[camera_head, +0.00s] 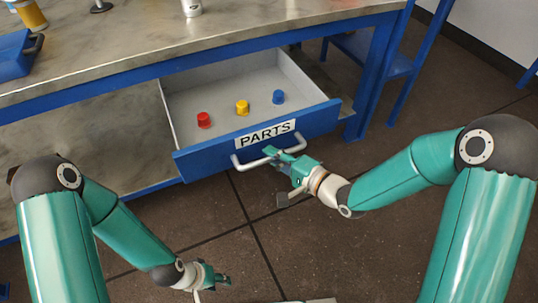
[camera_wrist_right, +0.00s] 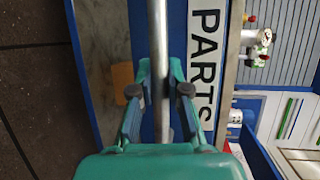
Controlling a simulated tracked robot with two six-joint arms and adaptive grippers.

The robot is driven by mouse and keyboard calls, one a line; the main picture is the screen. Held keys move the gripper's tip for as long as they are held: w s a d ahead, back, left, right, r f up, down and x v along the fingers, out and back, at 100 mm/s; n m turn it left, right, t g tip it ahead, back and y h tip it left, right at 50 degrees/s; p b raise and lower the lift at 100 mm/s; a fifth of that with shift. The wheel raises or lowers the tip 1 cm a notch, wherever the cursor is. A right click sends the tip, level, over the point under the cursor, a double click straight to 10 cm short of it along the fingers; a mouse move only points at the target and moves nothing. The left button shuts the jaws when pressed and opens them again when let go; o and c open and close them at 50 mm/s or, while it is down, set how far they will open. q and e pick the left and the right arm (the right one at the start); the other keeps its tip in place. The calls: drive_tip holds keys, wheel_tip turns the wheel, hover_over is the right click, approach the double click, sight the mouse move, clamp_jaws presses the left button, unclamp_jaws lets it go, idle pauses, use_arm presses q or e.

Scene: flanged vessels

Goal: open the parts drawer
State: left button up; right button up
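The blue parts drawer (camera_head: 210,157) stands pulled out from under the workbench, with its light inside showing. Its front carries a white PARTS label (camera_head: 265,134), also seen in the right wrist view (camera_wrist_right: 204,60). My right gripper (camera_head: 284,156) is at the pale bar handle (camera_head: 246,164) on the drawer front. In the right wrist view the handle (camera_wrist_right: 158,30) runs between the two fingers, which appear closed on it from both sides. My left gripper (camera_head: 218,281) is low at the bottom, away from the drawer; its finger opening is too small to tell.
A red knob-like part (camera_head: 204,120), a yellow one (camera_head: 242,107) and a blue one (camera_head: 278,97) stand in the drawer. The workbench top (camera_head: 130,45) holds a blue box (camera_head: 18,62). Floor before the drawer is clear.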

drive_tip(key=o, duration=0.4)
drive_tip(key=shift+s+a+f, duration=0.1)
drive_tip(key=shift+f, duration=0.1)
drive_tip(key=shift+o, duration=0.2)
drive_tip(key=shift+r, duration=0.1)
drive_tip(key=v, duration=0.7)
drive_tip(key=shift+s, duration=0.1)
